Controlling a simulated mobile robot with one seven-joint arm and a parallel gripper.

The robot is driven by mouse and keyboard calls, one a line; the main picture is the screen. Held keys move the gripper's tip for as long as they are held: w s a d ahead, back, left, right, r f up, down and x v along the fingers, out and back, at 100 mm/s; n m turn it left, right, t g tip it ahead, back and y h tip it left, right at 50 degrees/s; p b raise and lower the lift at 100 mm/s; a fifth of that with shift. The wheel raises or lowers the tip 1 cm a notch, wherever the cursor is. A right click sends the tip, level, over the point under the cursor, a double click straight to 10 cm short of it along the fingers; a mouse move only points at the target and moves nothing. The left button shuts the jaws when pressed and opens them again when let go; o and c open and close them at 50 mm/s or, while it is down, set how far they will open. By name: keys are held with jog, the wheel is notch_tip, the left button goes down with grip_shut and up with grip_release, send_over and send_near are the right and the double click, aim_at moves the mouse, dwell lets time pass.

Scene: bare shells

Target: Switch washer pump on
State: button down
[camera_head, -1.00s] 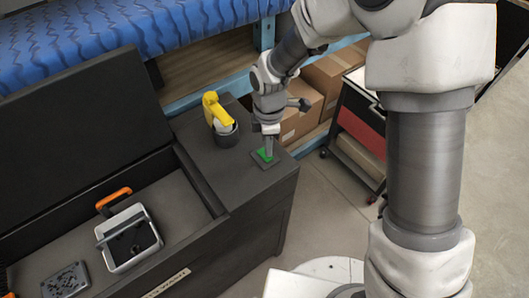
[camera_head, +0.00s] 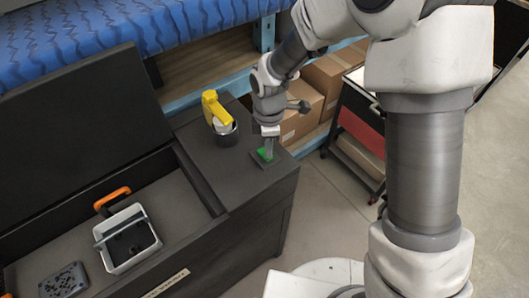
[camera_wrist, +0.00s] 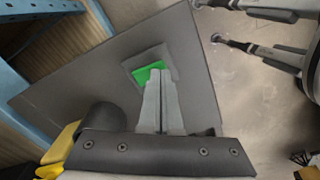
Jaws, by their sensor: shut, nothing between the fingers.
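A green switch (camera_head: 262,155) sits on a dark square plate (camera_head: 258,163) on the black top of a cabinet. In the wrist view the green switch (camera_wrist: 143,73) shows on its plate (camera_wrist: 130,64), partly covered by my fingertips. My gripper (camera_head: 269,152) points down over the switch with its fingers together and empty. In the wrist view my gripper (camera_wrist: 159,76) has its tips at the switch's edge. I cannot tell whether they touch it or which way it is tilted.
A yellow tool (camera_head: 214,107) stands in a dark cup (camera_head: 226,133) left of my gripper. An open black chest (camera_head: 205,190) at left holds a grey-white tray (camera_head: 108,262) and an orange handle (camera_head: 112,197). Cardboard boxes (camera_head: 325,80) and a cart (camera_head: 357,150) stand behind.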

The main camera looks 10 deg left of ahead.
jog(key=shift+f, duration=0.4)
jog(key=shift+r+p, duration=2.35)
jog(key=shift+r, duration=1.2)
jog(key=shift+d, duration=0.1)
